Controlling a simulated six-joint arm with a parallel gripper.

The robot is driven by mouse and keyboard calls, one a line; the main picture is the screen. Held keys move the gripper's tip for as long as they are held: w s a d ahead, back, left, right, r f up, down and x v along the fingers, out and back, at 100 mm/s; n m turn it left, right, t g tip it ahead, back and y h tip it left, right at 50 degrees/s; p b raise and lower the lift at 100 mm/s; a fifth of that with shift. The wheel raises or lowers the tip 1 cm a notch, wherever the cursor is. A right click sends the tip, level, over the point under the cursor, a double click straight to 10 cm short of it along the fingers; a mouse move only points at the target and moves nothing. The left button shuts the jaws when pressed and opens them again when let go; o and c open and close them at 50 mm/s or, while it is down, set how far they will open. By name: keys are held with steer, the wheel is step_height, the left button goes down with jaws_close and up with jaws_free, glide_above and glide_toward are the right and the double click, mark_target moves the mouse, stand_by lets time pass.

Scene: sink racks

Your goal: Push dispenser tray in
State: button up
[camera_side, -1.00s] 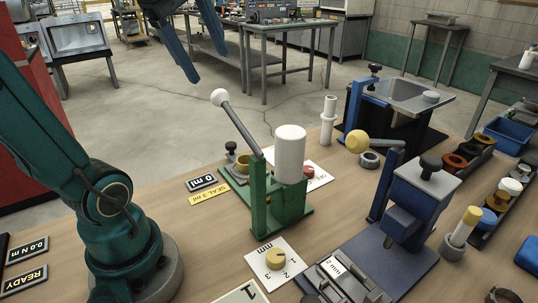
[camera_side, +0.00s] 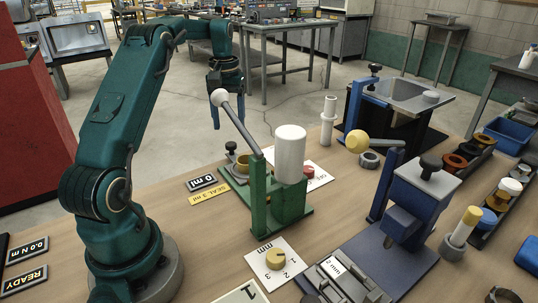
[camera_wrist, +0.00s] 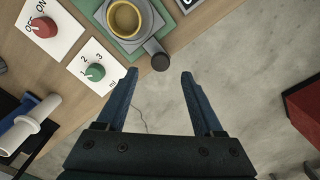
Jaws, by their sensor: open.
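The green dispenser stand (camera_side: 261,205) carries a white cylinder (camera_side: 290,155) and a grey lever with a white ball (camera_side: 220,97). Its grey tray (camera_wrist: 151,20) holds a yellow cup (camera_wrist: 125,18) and has a dark round knob (camera_wrist: 160,62) on its outer end. In the side view the knob (camera_side: 231,147) stands at the stand's far left, beside the cup (camera_side: 243,162). My gripper (camera_side: 214,127) hangs fingers down, partly behind the lever ball. In the wrist view my gripper (camera_wrist: 160,75) is open and empty, with the knob just beyond and between its fingertips.
The lever rises close to my gripper in the side view. A 0 ml display (camera_side: 202,183) and a yellow SEAL 3 ml label (camera_side: 208,194) lie left of the stand. A green dial (camera_wrist: 95,72) and red dial (camera_wrist: 43,27) are nearby. A blue press (camera_side: 415,195) stands right.

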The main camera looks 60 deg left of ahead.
mark_target(230, 144)
steer(key=shift+f, duration=2.75)
jaws_close()
